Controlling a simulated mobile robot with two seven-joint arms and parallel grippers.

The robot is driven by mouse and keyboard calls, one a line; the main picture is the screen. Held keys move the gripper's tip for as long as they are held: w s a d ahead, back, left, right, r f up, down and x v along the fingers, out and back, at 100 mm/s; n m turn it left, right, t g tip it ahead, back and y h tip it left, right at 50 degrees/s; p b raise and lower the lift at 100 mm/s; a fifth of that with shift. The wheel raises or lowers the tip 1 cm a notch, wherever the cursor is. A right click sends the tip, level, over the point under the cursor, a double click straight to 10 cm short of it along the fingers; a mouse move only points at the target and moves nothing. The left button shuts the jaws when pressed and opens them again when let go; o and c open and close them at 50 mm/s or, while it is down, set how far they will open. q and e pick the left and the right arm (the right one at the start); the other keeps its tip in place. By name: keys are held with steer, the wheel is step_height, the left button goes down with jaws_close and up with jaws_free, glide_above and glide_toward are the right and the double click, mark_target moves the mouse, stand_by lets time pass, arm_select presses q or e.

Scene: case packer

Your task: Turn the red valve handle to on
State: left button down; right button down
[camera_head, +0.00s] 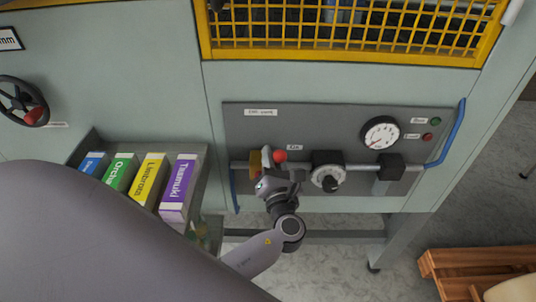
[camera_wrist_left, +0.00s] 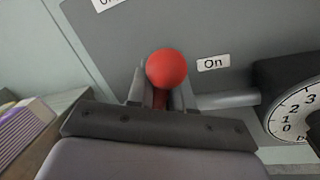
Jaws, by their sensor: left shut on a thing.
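The red valve handle (camera_head: 280,156) ends in a red ball and sits on the grey panel's pipe, beside a brass-coloured part (camera_head: 255,163). The "On" label (camera_head: 295,147) is just right of the ball. In the left wrist view, the red ball (camera_wrist_left: 167,68) shows between and beyond the fingertips, left of the "On" label (camera_wrist_left: 212,63). My left gripper (camera_head: 277,177) is shut on the handle just below the ball. The fingers hide most of the lever, so its exact angle cannot be told. My right gripper is not in view.
A black regulator with a white dial (camera_head: 328,178) is close to the right on the same pipe. A pressure gauge (camera_head: 380,133) is above right. A tray of coloured boxes (camera_head: 180,190) stands left. A blue hose (camera_head: 452,133) runs at the panel's right edge.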

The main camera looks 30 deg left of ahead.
arm_select(q)
steer(key=shift+w+d+m, duration=0.2)
steer(key=shift+m, duration=0.3)
steer(key=c, duration=1.1)
jaws_free()
steer(key=shift+f, duration=0.1)
